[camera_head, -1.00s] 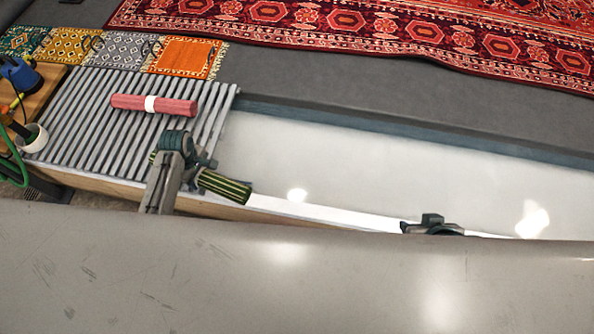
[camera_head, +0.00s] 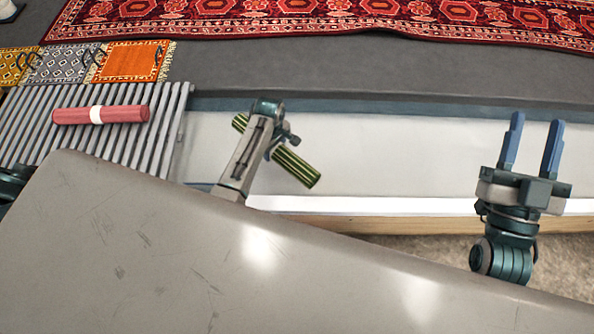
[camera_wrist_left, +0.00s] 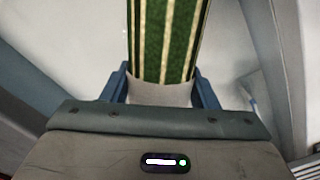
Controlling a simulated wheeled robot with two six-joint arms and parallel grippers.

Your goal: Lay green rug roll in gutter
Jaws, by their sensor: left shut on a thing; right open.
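The green rug roll (camera_head: 296,167), with pale yellow stripes, is in the grip of my left gripper (camera_head: 264,140) over the long pale trough (camera_head: 390,150). The roll sticks out on both sides of the gripper and slants down to the right in the head view. In the left wrist view the roll (camera_wrist_left: 165,40) lies between the blue fingers, with a pale band at the jaws. The fingers are hidden in the head view. I cannot tell whether the roll touches the trough floor.
A red rug roll (camera_head: 75,115) with a white band lies on the slatted rack (camera_head: 35,150) at left. Small rugs, one orange (camera_head: 131,62), and a large red rug (camera_head: 330,18) lie behind.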

